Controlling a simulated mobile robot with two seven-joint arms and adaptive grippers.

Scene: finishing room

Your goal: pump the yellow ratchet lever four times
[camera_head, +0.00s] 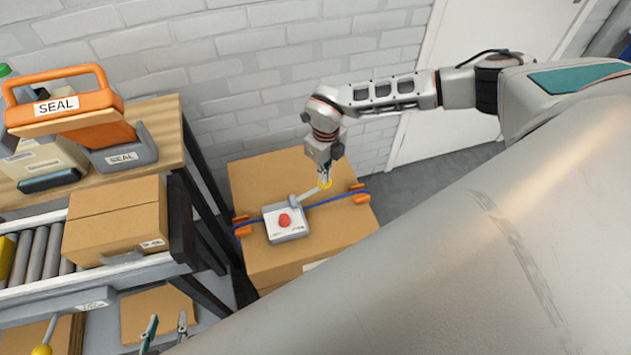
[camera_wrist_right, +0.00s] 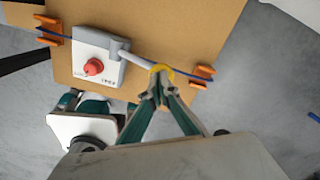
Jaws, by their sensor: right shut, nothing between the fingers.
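In the right wrist view the lever (camera_wrist_right: 137,57) reaches right to the yellow end (camera_wrist_right: 161,69). My right gripper (camera_head: 324,176) is shut at the yellow end, fingertips (camera_wrist_right: 161,84) against or just beside it; contact is unclear. My left gripper (camera_head: 165,330) shows two spread teal fingertips at the bottom of the head view, empty.
The strapped cardboard box (camera_head: 265,180) has orange corner guards (camera_head: 360,193) and stands by a brick wall. A wooden shelf (camera_head: 165,125) and roller conveyor (camera_head: 35,258) with another carton (camera_head: 115,220) stand left. Grey floor lies right of the strapped box.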

